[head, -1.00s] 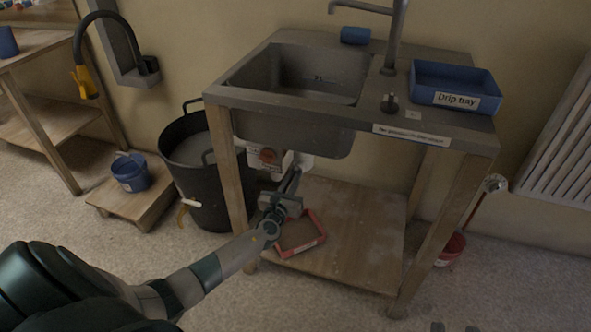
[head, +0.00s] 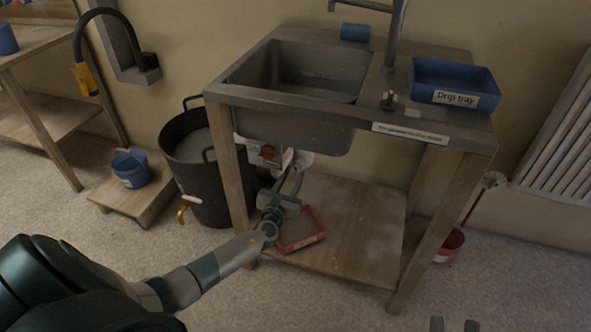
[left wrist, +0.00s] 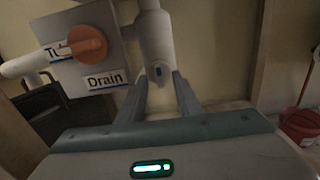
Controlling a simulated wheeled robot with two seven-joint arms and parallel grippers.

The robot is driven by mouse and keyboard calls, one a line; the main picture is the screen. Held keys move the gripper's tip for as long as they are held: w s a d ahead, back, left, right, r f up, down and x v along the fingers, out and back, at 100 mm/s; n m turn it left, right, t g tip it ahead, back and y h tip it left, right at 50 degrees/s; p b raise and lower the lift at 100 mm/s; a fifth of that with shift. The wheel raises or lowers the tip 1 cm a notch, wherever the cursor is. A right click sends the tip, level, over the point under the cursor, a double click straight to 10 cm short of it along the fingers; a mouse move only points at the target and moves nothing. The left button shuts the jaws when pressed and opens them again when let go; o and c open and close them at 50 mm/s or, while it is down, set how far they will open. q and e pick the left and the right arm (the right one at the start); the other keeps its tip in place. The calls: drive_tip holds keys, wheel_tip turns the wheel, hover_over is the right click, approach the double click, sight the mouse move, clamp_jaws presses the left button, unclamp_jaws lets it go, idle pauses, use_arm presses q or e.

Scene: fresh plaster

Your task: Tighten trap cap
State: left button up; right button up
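The white trap (left wrist: 155,40) hangs under the sink, with its narrow lower end, which looks like the cap (left wrist: 159,73), pointing down. In the head view the trap (head: 303,158) shows only partly under the basin. My left gripper (head: 289,174) reaches up under the sink. In the left wrist view my left gripper (left wrist: 159,82) is open, one finger on each side of the cap's lower end, with gaps visible; I cannot tell the depth exactly. My right gripper (head: 454,325) shows only as two separated fingertips at the bottom edge.
An orange-red knob (left wrist: 88,45) on a plate labelled "Drain" (left wrist: 106,78) sits left of the trap. A black bin (head: 197,160) stands left of the sink's leg. A red bucket (head: 450,246) is right.

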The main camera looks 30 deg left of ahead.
use_arm(q)
drive_tip(key=p+v, duration=0.2)
drive_tip(key=v, duration=0.8)
drive_tip(key=shift+s, duration=0.3)
idle(0.4)
